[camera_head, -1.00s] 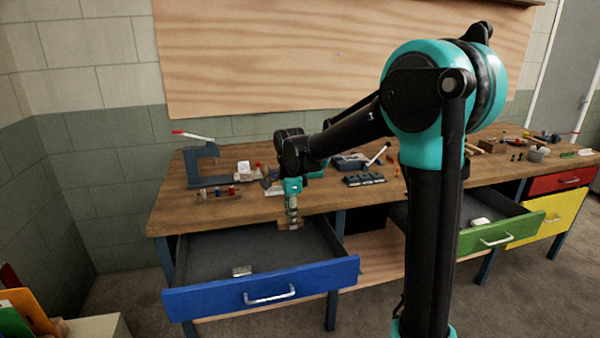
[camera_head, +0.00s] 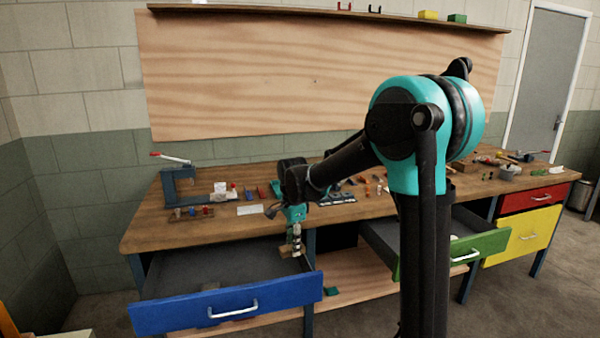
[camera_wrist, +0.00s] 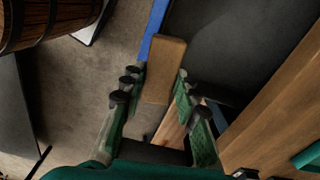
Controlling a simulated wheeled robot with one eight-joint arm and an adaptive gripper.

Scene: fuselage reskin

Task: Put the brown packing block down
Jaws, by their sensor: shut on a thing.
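The brown packing block (camera_wrist: 163,70) is between the fingers of my gripper (camera_wrist: 157,82) in the wrist view, with its long side pointing away from me. In the head view, my gripper (camera_head: 296,238) points down with the block (camera_head: 287,252) at its tips, by the right side of the open blue drawer (camera_head: 228,310). The block is held in the air. In the wrist view, the drawer's blue front edge (camera_wrist: 154,28) is behind the block's far end, and its grey inside (camera_wrist: 215,40) is to the right.
The wooden workbench (camera_head: 150,228) carries a press (camera_head: 182,188) and several small items. A green drawer (camera_head: 480,253) also stands open at the right. A wooden barrel (camera_wrist: 45,20) is at upper left in the wrist view. A lower shelf (camera_head: 365,285) lies under the bench.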

